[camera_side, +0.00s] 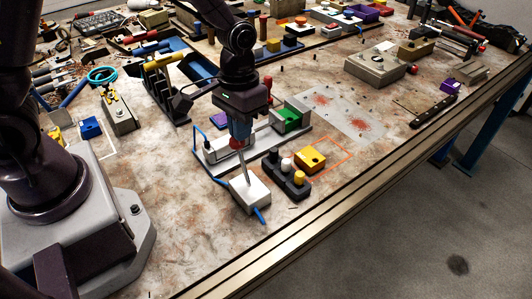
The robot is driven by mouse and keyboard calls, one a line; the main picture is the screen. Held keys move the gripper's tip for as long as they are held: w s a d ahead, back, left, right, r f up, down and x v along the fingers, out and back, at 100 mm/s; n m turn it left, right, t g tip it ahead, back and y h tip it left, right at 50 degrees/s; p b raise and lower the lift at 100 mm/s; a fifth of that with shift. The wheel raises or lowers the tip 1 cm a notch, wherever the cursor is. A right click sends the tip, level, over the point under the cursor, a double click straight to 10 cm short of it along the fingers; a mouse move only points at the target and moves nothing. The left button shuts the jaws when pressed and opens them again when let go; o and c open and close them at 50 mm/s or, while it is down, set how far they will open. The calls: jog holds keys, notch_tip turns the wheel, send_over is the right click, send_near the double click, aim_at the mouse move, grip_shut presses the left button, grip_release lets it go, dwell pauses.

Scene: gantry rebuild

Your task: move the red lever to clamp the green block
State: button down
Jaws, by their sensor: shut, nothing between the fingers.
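The green block (288,116) sits in a grey holder with a raised back at the right end of a clamp-like fixture (215,158). The fixture has a white sliding part and an upright blue bar at its left end. My gripper hides part of the fixture.
A black stand with coloured pegs (285,175) and a yellow block (310,159) are right of the white box. A rack of tools (165,80) stands behind left. A grey box (375,68) is at back right. Bare table lies toward the front edge.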

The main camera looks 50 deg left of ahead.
notch_tip(320, 180, up, 12)
jog(key=w, duration=0.2)
jog(key=s+a+r+t, duration=0.2)
jog(key=s+r+t, duration=0.1)
jog(key=s, duration=0.4)
jog(key=s+a+r+m+t, duration=0.1)
jog(key=s+a+r+t, duration=0.2)
jog(key=s, duration=0.5)
jog(key=shift+r+y, duration=0.4)
jog(key=shift+r, duration=0.45)
